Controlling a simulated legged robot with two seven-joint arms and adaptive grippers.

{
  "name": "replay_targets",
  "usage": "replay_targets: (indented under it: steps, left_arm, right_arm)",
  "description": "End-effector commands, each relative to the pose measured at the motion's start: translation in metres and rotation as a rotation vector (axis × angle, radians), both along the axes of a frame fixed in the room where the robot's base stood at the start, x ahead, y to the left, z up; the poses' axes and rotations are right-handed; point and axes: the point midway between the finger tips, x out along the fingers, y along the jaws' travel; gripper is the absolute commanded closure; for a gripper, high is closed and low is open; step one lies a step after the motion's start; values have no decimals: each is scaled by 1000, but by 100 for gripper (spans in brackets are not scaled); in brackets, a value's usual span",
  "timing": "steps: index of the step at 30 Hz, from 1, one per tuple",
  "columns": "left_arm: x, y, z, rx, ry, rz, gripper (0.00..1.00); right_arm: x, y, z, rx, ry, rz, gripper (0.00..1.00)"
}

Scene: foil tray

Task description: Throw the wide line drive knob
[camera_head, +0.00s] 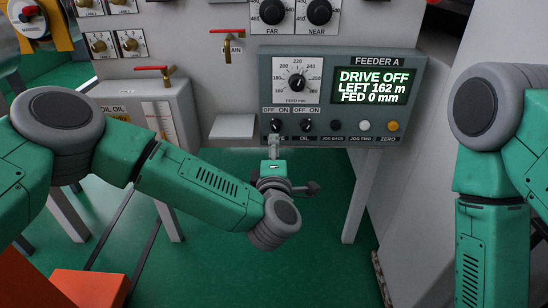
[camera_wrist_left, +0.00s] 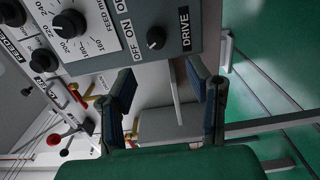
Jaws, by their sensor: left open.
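The drive knob (camera_head: 275,126) is a small dark rotary knob at the lower left of the grey FEEDER A panel (camera_head: 340,64). Its OFF and ON labels sit above it, and the display (camera_head: 373,88) reads DRIVE OFF, LEFT 162 m, FED 0 mm. In the left wrist view the knob (camera_wrist_left: 156,38) shows clearly beside its DRIVE label, its white mark towards the OFF side. My left gripper (camera_head: 273,146) is just below the knob and partly covers its label. In the left wrist view its fingers (camera_wrist_left: 165,88) are apart with nothing between them. My right gripper is out of frame.
The similar OIL knob (camera_head: 306,126) is close on the right, followed by a row of buttons (camera_head: 364,125). A feed dial (camera_head: 296,82) sits above. A small white shelf (camera_head: 232,127) and red-handled valves (camera_head: 154,69) are to the left. Green floor lies open below.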

Motion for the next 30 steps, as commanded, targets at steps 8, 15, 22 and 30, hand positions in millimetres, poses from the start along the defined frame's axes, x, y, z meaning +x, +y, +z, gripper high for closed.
replay_targets:
  steps: [8,15,22,30]
  left_arm:
    - [-26,0,-1,0,1,1,55]
    - [-26,0,-1,0,0,1,55]
    - [-47,-7,-34,127,68,-114,55]
    - [-163,31,-178,673,399,-572,55]
  right_arm:
    - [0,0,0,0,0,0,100]
    - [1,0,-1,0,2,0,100]
    - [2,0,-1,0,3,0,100]
    - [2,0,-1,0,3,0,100]
